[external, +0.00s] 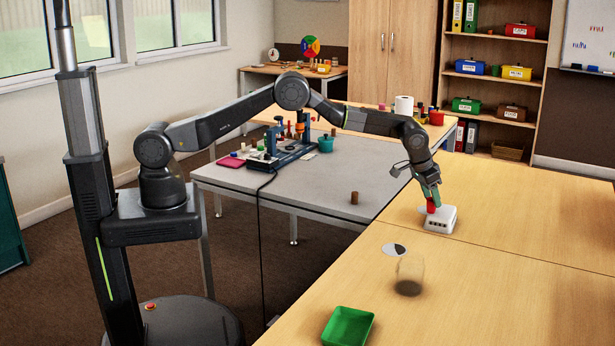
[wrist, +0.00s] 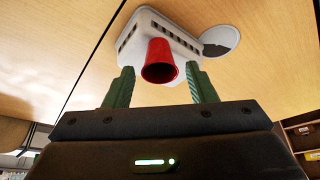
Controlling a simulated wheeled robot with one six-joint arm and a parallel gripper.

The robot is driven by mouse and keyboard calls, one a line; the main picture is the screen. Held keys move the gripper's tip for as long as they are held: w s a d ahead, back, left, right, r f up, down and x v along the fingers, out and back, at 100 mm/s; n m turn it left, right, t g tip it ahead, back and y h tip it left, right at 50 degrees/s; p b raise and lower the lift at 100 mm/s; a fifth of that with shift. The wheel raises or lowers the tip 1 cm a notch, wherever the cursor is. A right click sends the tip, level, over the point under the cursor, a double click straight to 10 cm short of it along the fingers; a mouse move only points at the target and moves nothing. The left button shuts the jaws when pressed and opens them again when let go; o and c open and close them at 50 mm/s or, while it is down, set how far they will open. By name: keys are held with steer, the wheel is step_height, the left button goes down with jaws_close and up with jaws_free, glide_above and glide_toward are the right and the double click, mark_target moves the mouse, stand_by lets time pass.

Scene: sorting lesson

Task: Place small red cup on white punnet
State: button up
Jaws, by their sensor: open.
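The small red cup (external: 431,207) is at the white punnet (external: 446,222), over its left part, on the wooden table. In the wrist view the red cup (wrist: 160,62) shows its dark open end towards the camera, with its far end against the white punnet (wrist: 150,22). My gripper (external: 430,196) is open above the punnet. In the wrist view its green fingers (wrist: 160,72) stand on either side of the cup, with gaps visible. The exact contact between cup and punnet is partly hidden.
A white and dark disc (external: 394,249) and a clear glass (external: 409,273) stand nearer on the wooden table. A green tray (external: 347,327) is at the front. A brown cylinder (external: 354,197) stands on the grey table. The wooden table right of the punnet is clear.

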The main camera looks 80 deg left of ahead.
steer(key=b+v, duration=0.1)
steer(key=v, duration=0.9)
